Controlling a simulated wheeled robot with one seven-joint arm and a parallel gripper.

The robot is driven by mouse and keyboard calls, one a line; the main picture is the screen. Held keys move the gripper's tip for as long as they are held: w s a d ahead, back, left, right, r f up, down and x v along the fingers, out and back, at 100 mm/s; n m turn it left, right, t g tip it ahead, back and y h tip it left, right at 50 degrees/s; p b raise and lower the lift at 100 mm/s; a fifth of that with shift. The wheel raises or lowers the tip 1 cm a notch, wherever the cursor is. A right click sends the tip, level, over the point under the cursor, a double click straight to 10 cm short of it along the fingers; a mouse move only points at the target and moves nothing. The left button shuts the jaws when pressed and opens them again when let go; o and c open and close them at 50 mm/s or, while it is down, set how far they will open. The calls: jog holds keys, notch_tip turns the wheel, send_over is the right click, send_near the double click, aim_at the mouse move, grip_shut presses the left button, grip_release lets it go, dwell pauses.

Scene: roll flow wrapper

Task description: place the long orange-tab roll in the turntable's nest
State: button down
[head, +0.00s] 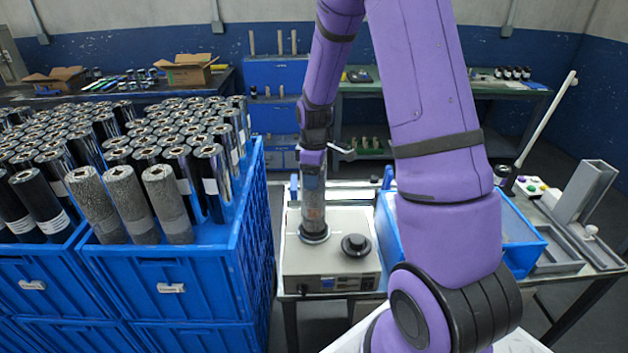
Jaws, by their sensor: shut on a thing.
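The roll (313,198) is an upright grey cylinder with a small orange mark low on its side. Its lower end is at the dark round nest (314,238) on top of the light-grey turntable box (305,263). I cannot tell whether it is fully seated or just above the nest floor. My gripper (313,168) is at the roll's upper end and shut on it, with the arm coming down from above. The fingertips are small and partly hidden in this view.
A black knob-like disc (356,246) stands right of the nest. Blue crates (190,278) full of upright rolls stand at the left. A blue bin (521,243) on the bench is partly hidden behind my arm. A grey angled channel (588,192) stands at the right.

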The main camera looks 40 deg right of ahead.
jog(key=shift+f, duration=0.9)
jog(key=shift+c, duration=0.7)
grip_release()
